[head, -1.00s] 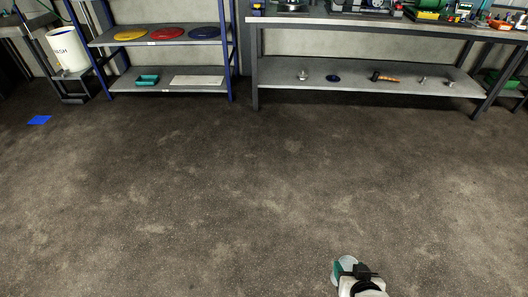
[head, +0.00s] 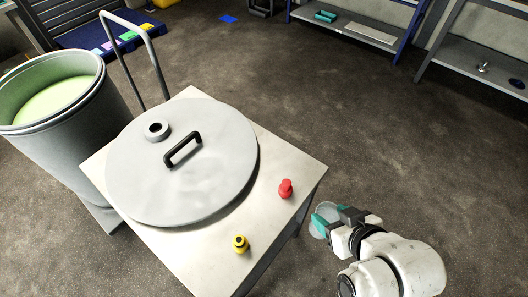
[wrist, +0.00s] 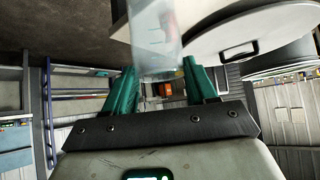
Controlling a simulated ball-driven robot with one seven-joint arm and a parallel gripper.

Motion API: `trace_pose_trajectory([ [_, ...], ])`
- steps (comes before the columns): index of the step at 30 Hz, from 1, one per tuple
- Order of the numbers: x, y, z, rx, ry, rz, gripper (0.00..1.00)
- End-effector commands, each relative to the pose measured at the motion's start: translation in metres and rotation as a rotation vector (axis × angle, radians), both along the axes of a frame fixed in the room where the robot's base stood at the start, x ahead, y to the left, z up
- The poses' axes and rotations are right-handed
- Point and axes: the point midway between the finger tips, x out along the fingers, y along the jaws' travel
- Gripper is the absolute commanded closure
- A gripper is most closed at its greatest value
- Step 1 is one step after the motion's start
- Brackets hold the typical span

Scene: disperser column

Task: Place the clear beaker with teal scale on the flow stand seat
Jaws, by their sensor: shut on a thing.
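My gripper (head: 327,221), with teal fingers, is shut on a clear beaker (head: 331,211) and holds it to the right of a steel-topped cart. In the wrist view the beaker (wrist: 153,38) stands out between the two teal fingertips (wrist: 160,72) and looks empty. Faint marks show on its wall, but I cannot make out the teal scale. I cannot make out the flow stand seat in either view.
A drum of green liquid (head: 40,130) stands left. Open floor (head: 330,110) lies beyond the cart.

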Motion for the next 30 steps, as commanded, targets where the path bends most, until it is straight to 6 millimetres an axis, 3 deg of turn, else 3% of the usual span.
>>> trace_pose_trajectory([
  [1,-0.008,0.005,0.018,-0.003,-0.008,0.044,1.00],
  [3,-0.017,0.011,0.033,-0.006,-0.012,0.097,1.00],
  [9,-0.023,0.023,0.046,-0.013,-0.017,0.165,1.00],
  [21,0.041,0.079,0.010,-0.016,-0.016,0.166,1.00],
  [30,0.068,0.103,-0.037,-0.015,-0.016,0.165,1.00],
])
